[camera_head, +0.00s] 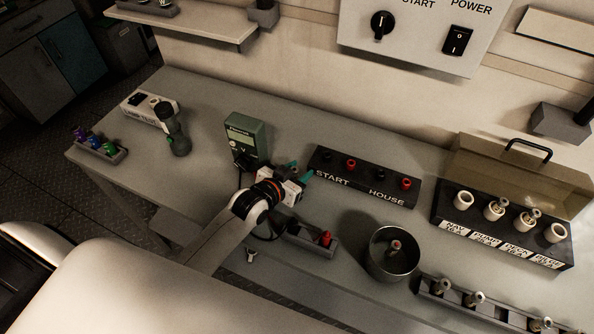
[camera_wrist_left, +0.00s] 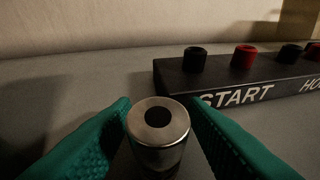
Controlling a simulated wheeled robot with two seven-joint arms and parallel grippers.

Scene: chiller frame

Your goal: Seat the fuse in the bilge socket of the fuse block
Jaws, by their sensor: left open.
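The fuse block (camera_head: 479,243) is at the right, with a raised tan lid and a row of pale round sockets. The rightmost, bilge socket (camera_head: 555,233) looks empty; the two middle sockets hold metal-topped pieces. My left gripper (camera_head: 300,171) is open, left of the START/HOUSE terminal block and well away from the fuse block. In the left wrist view, a metal cylinder with a dark round centre (camera_wrist_left: 159,126) sits between its teal fingers (camera_wrist_left: 160,122). Its lower part is hidden, and I cannot tell whether it is the fuse. My right gripper is not in view.
The terminal block (camera_head: 365,185) stands between my left gripper and the fuse block. A metal bowl (camera_head: 379,265) holds a small capped piece. A rack (camera_head: 505,310) with several metal-capped pieces is at lower right. A green meter (camera_head: 246,137) stands behind my left arm.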

